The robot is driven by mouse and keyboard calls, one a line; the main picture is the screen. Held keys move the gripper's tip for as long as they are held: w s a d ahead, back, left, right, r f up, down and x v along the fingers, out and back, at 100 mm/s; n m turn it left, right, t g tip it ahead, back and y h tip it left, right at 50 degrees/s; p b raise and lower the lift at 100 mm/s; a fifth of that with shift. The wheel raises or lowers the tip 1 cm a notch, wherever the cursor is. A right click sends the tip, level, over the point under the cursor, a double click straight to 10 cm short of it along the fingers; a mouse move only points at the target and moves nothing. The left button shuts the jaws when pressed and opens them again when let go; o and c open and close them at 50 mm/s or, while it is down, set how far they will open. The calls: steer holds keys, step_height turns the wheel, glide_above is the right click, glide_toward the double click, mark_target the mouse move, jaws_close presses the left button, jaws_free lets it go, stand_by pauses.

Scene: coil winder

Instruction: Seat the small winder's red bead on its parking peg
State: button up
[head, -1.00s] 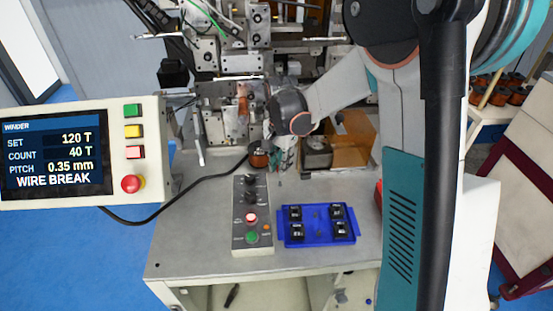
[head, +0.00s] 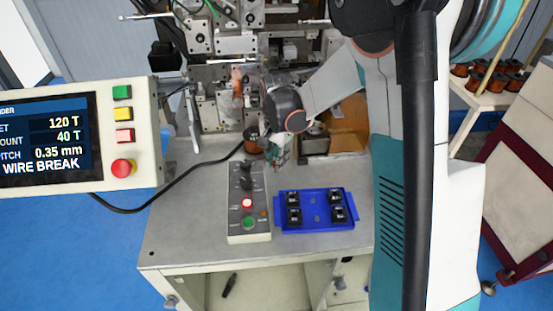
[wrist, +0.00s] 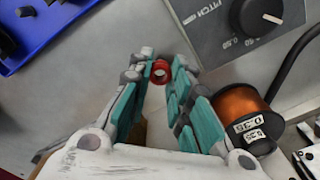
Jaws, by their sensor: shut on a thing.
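The red bead (wrist: 161,65) is a small ring with a dark hole, held between the fingertips of my gripper (wrist: 163,63) in the wrist view. The teal-padded fingers close on it from both sides, over grey tabletop. In the head view my gripper (head: 277,152) is low above the table, in front of the winder (head: 220,105) and just right of the copper spool. The bead cannot be made out there. I cannot make out the parking peg in either view.
A copper wire spool (wrist: 246,108) stands close to my gripper's right finger in the wrist view. The grey control box (head: 248,215) with knobs and buttons and the blue tray (head: 316,212) of black parts lie on the table (head: 190,220). The winder's screen (head: 50,135) reads WIRE BREAK.

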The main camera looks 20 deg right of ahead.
steer(key=shift+f+b, duration=0.85)
steer(key=shift+f, duration=0.2)
steer(key=o, duration=0.7)
step_height(320, 180, up, 12)
stand_by(0.4)
